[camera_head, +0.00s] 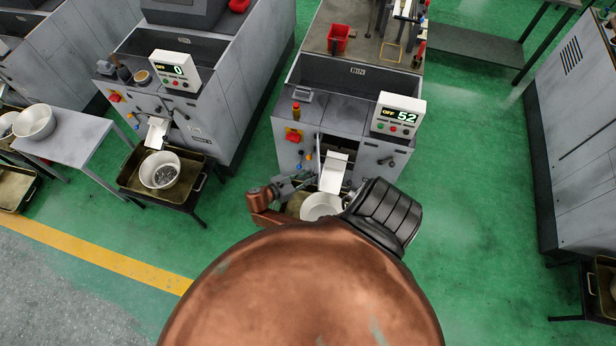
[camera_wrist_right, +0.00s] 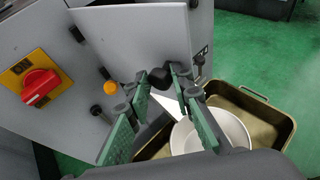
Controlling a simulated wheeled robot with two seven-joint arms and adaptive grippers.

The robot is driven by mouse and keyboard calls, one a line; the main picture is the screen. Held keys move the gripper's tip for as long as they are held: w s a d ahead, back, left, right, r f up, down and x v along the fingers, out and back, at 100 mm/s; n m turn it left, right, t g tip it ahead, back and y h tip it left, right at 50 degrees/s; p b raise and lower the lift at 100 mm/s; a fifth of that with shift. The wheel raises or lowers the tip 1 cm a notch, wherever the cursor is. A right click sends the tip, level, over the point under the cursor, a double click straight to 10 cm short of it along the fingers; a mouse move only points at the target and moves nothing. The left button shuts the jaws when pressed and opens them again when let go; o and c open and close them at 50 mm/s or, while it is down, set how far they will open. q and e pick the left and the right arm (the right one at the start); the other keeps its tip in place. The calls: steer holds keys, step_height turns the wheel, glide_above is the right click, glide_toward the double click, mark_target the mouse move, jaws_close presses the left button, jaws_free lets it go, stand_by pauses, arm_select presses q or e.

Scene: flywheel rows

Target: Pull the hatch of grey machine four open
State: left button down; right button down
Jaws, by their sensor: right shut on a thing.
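The grey machine (camera_head: 345,115) with the "OFF 52" display stands in the middle of the head view. My right gripper (camera_head: 298,184) is at its front, partly hidden by my own arm. In the right wrist view its two green-padded fingers (camera_wrist_right: 160,82) are closed around a dark knob (camera_wrist_right: 160,77) in front of a light grey panel (camera_wrist_right: 130,35), which looks like the hatch. How far the hatch stands open is hard to tell. A dark opening (camera_head: 336,147) shows above the white chute (camera_head: 334,173). My left gripper is not in view.
A white bowl (camera_wrist_right: 232,128) sits in a brass-coloured tray (camera_wrist_right: 262,105) below the chute. A red switch (camera_wrist_right: 40,86) and an orange button (camera_wrist_right: 110,88) are on the machine front. Another machine (camera_head: 215,80) stands to the left. Green floor (camera_head: 470,180) is clear to the right.

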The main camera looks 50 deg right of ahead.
steer(key=c, duration=2.1)
jaws_free()
steer(key=shift+w+d+r, duration=0.35)
steer(key=shift+w+d, duration=0.05)
steer(key=shift+w, duration=0.25)
steer(key=o, duration=0.3)
steer(key=shift+w+d+f, duration=0.1)
steer(key=shift+f, duration=0.05)
steer(key=v, duration=1.2)
steer(key=shift+s+a+f, duration=0.2)
steer(key=shift+s+a, duration=0.05)
steer(key=shift+s, duration=0.15)
